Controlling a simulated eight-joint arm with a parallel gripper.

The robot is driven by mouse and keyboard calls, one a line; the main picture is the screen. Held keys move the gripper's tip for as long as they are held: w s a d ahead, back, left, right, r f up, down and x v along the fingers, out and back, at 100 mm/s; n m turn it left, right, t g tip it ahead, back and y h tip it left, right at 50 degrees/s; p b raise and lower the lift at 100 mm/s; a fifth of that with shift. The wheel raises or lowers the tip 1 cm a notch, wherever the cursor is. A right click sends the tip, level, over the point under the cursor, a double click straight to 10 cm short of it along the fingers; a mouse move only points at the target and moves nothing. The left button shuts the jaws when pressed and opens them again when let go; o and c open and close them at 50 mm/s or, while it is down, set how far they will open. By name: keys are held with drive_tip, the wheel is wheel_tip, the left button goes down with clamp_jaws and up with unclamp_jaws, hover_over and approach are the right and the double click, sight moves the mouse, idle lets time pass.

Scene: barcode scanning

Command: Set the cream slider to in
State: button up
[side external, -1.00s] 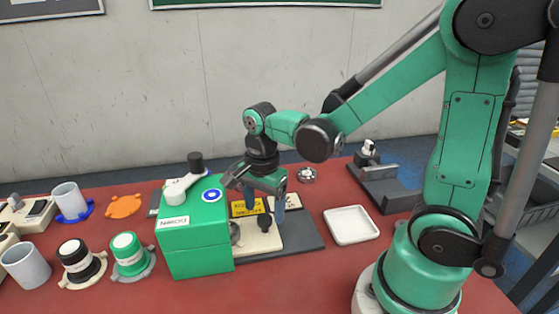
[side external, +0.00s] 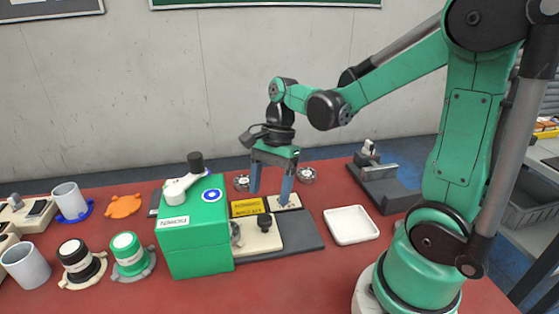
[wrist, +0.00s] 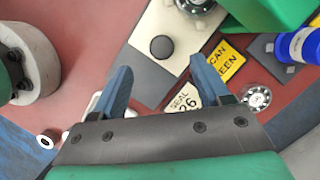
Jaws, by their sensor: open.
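The cream slider (side external: 258,240) is a flat block with a black knob (side external: 264,221). It lies on a dark grey base plate (side external: 302,233), its left end against the green box (side external: 195,242). The slider also shows in the wrist view (wrist: 150,72), with its black knob (wrist: 162,46) beyond my fingertips. My gripper (side external: 270,196) is open and empty, its blue fingers pointing down. It is above and behind the knob, apart from it. Both fingers also show in the wrist view (wrist: 160,68). How far the slider sits inside the box is hidden.
A yellow label (side external: 246,207) and a cream "SEAL" tag (wrist: 185,98) lie behind the slider. A white tray (side external: 351,225) stands to the right. The green box carries a white lever with a black knob (side external: 195,162). Cups and round canisters stand at the left.

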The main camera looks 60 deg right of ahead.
sight(264, 218)
drive_tip(key=shift+d+y, duration=0.3)
drive_tip(key=shift+y, duration=0.1)
drive_tip(key=shift+f, duration=0.25)
drive_tip(key=shift+x, duration=2.55)
drive_tip(key=shift+w+a, duration=0.1)
clamp_jaws()
